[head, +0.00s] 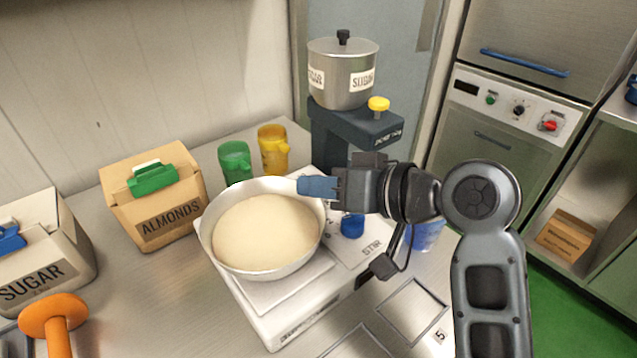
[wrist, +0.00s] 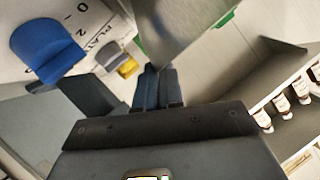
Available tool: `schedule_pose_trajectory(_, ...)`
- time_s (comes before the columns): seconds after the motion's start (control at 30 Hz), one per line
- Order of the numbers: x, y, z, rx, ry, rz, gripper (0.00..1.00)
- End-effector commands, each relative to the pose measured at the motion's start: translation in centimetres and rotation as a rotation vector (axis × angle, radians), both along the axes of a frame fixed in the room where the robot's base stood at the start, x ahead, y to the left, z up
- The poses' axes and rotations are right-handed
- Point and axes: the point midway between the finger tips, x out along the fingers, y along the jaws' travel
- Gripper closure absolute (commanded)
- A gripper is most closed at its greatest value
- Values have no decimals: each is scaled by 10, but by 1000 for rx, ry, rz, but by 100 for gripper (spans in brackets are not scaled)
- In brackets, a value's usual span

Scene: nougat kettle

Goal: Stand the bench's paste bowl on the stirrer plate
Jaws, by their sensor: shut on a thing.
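The paste bowl (head: 212,240) is a white metal bowl filled with pale, domed paste. In the head view it is over the white stirrer plate (head: 275,325), upright; I cannot tell whether its base touches the plate. My gripper (head: 318,187) is at the bowl's right rim, with its blue fingertips shut on the bowl wall. In the wrist view the fingers (wrist: 159,88) close on the bowl's grey wall (wrist: 190,30). The plate's blue knob (head: 352,226) sits just below my gripper and shows large at the left of the wrist view (wrist: 45,48).
An ALMONDS box (head: 155,200) and green (head: 235,162) and yellow (head: 273,150) cups stand behind the bowl. A scale-like stand with a steel SUGAR pot (head: 343,75) rises at the back. A SUGAR box (head: 40,250) and orange-handled tool (head: 55,315) are at left.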

Motion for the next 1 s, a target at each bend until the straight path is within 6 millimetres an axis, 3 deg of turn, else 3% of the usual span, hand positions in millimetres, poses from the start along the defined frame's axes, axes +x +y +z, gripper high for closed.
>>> schedule_pose_trajectory(0.3,0,0,-1,3,-3,-1,100)
schedule_pose_trajectory(0.33,0,0,-3,1,-1,-1,92)
schedule_pose_trajectory(0.6,0,0,-2,1,-1,-1,67)
schedule_pose_trajectory(0.87,0,0,0,0,-2,-1,67)
schedule_pose_trajectory(1.0,-6,-11,4,0,-2,-4,67)
